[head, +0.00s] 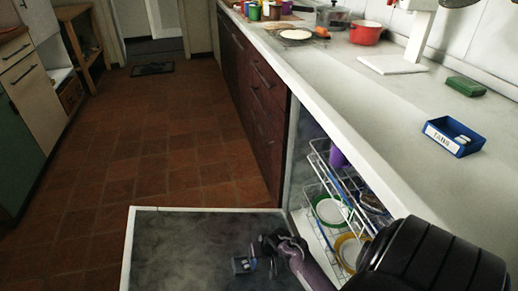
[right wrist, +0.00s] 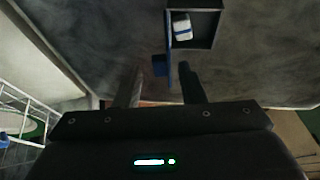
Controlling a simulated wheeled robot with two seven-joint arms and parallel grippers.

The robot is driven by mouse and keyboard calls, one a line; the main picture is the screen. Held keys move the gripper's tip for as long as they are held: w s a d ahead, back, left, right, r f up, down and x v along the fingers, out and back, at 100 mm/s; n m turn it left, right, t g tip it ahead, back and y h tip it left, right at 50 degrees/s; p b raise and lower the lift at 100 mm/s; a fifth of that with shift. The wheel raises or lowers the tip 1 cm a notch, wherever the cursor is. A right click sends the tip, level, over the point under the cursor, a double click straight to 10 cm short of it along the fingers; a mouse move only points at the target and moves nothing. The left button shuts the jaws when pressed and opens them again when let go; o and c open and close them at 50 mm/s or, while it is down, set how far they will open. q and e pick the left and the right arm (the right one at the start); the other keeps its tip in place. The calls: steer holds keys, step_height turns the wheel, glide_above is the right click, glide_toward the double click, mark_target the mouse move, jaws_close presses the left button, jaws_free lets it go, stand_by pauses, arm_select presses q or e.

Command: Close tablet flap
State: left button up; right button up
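The dishwasher door (head: 185,245) is folded down flat, its dark inner face up. In it is a small tablet compartment (head: 241,265) with a pale tablet inside, also visible in the right wrist view (right wrist: 206,38). The white-and-blue tablet (right wrist: 181,27) sits in the compartment. A thin blue-edged flap (right wrist: 168,40) stands at the compartment's left side in that view, leaving it uncovered. My right gripper (head: 264,258) is beside the compartment, fingers apart (right wrist: 159,72). The tab appears between the fingertips; contact is unclear. My left gripper is not visible.
Wire racks (head: 340,180) with dishes stand inside the dishwasher, right of the door. A blue tablet box (head: 453,137), a green sponge (head: 466,87) and a red pot (head: 366,33) are on the counter (head: 400,110).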

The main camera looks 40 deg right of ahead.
steer(key=shift+w+f, duration=0.1)
steer(key=shift+f, duration=0.15)
jaws_close()
